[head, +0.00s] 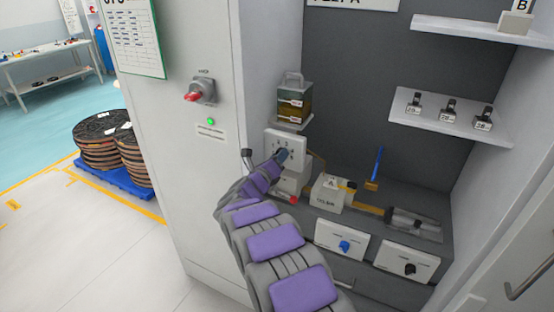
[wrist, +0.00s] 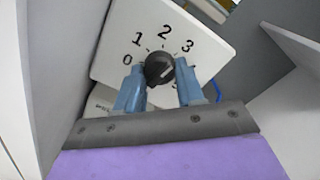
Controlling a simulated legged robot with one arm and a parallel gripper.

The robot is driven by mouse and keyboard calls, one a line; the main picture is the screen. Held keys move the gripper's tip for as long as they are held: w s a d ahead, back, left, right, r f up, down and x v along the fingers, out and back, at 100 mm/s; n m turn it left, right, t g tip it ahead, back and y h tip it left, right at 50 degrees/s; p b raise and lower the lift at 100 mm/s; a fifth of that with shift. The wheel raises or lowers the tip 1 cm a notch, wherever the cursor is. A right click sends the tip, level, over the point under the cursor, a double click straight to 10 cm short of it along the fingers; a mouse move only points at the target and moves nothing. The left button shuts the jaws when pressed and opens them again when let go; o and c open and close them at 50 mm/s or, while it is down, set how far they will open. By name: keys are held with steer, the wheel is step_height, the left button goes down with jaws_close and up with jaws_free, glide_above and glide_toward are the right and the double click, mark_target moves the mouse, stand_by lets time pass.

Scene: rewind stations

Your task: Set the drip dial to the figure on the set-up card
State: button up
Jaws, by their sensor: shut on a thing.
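The drip dial is a black knob (wrist: 159,66) on a white plate with the figures 0, 1, 2 and 3 around it; a further figure is partly hidden. A pale mark shows on the knob, but I cannot tell surely which figure it points to. In the head view the dial's white plate (head: 298,137) is below an oil reservoir (head: 292,100). My gripper (head: 283,156) is at the plate; in the wrist view its blue fingers (wrist: 159,78) are closed on the knob from both sides. A green-edged printed sheet (head: 133,35) hangs at the upper left; its text is cut off and unreadable.
A red rotary switch (head: 199,93) and a green lamp (head: 210,121) are on the cabinet side. Panels with a blue knob (head: 344,246) and a black knob (head: 409,269) are at the lower right. A shelf (head: 435,137) of small numbered parts juts out right.

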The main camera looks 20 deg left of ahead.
steer(key=shift+f+m, duration=0.45)
steer(key=shift+m, duration=0.35)
steer(key=o, duration=0.9)
steer(key=shift+w, duration=0.1)
steer(key=shift+o, duration=0.7)
steer(key=shift+a+r, duration=0.1)
steer(key=shift+r, duration=0.1)
steer(key=s+a+p, duration=0.1)
steer(key=s+p, duration=0.1)
steer(key=s, duration=1.5)
steer(key=shift+s+a+p, duration=0.2)
steer(key=shift+a+p, duration=0.05)
steer(key=shift+p, duration=0.05)
steer(key=shift+f, duration=0.1)
